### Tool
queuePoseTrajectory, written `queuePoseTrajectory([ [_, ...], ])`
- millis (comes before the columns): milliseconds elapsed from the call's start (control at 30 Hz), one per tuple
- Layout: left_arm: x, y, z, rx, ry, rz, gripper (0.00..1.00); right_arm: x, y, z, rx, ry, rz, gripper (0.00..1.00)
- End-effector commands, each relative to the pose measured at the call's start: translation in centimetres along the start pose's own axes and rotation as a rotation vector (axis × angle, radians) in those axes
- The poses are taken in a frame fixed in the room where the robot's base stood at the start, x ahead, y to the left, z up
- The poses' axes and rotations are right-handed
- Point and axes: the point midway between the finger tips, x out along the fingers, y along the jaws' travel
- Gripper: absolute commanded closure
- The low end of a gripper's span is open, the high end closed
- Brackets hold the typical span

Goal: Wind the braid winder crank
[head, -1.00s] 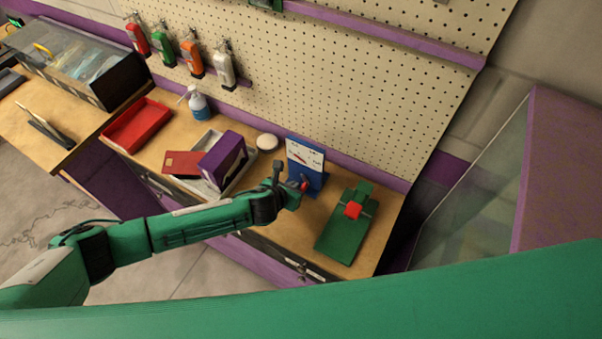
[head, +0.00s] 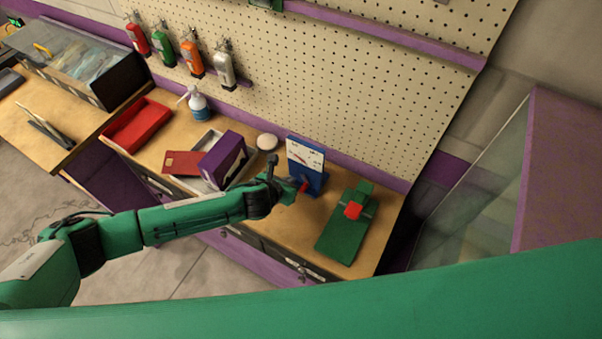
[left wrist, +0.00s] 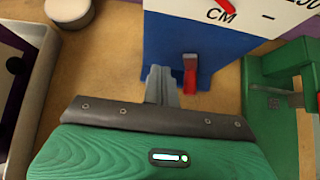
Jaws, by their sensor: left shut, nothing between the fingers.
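The braid winder (head: 306,155) is a blue upright stand with a white scale face and a red pointer, on the workbench. In the left wrist view its blue front (left wrist: 210,50) fills the top middle under the letters "CM". A red crank handle (left wrist: 190,76) on a small grey mount sticks out low on that front; it also shows in the head view (head: 304,187). My left gripper (head: 292,184) is just left of the handle. Its grey fingers (left wrist: 160,82) are shut and empty, close beside the handle; I cannot tell whether they touch. My right gripper is out of view.
A green fixture (head: 343,228) with a red block (head: 353,210) stands right of the winder. Left are a purple box (head: 222,160), a white tray (head: 207,140), a round white object (head: 267,142) and a red tray (head: 138,124). Bare bench lies in front of the winder.

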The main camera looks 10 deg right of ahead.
Motion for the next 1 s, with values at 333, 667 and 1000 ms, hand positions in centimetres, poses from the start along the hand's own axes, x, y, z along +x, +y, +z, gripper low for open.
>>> queuePoseTrajectory([
  [333,-0.2,0.06,0.22,0.001,0.0,0.0,1.0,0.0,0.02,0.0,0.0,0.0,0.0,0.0],
  [667,-0.7,0.24,0.77,0.0,0.001,0.0,1.0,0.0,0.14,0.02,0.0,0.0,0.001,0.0],
  [1000,-0.44,0.16,0.47,0.001,0.001,0.0,1.0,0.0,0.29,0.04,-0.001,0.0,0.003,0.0],
])
